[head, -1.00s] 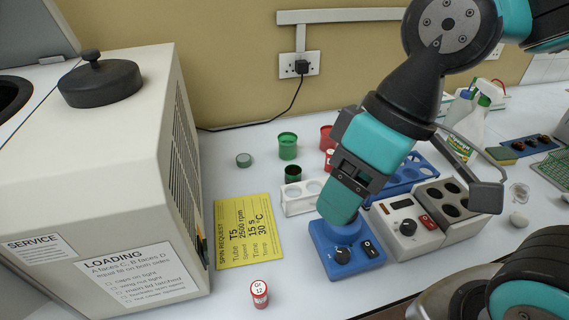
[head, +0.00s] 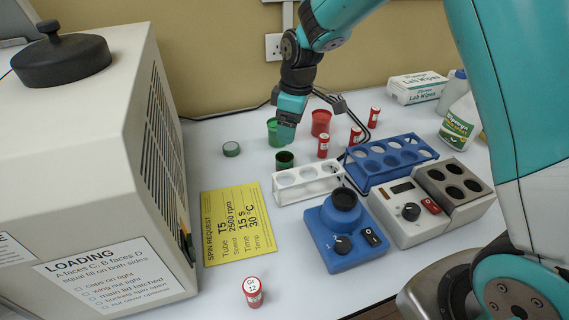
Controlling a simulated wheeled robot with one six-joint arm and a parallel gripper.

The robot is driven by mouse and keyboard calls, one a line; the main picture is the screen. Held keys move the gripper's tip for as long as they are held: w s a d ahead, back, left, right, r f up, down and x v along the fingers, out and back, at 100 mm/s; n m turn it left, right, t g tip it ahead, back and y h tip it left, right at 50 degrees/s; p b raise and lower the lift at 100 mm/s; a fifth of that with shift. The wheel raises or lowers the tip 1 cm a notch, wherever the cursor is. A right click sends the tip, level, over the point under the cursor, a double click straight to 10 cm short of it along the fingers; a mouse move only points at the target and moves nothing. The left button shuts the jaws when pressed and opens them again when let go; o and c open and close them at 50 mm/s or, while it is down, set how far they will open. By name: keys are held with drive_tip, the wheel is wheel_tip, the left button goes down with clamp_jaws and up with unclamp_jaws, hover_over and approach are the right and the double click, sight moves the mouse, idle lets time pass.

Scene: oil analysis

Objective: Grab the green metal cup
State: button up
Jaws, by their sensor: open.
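A larger green cup (head: 272,130) stands upright toward the back of the bench. Its right part is hidden behind my gripper. A smaller, darker green cup (head: 284,161) stands just in front of it. I cannot tell which of them is metal. My gripper (head: 286,136) is open and points down, overlapping the larger cup's right side in the picture and just above the smaller cup. From this angle I cannot tell whether it touches either cup, and no held object shows.
A red cup (head: 321,122) and several red-capped vials stand to the right. A white rack (head: 306,184) and blue rack (head: 391,158) are in front and right. A green lid-like disc (head: 231,149) lies left. A blue mixer (head: 342,232) and yellow card (head: 238,222) are nearer.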

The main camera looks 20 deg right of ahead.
sight(284, 159)
drive_tip(key=f+p, duration=0.1)
drive_tip(key=f, duration=0.3)
drive_tip(key=a+f+p, duration=0.1)
drive_tip(key=f, duration=0.7)
drive_tip(key=shift+w+a+p, duration=0.2)
drive_tip(key=shift+w+p, duration=0.2)
drive_tip(key=c, duration=1)
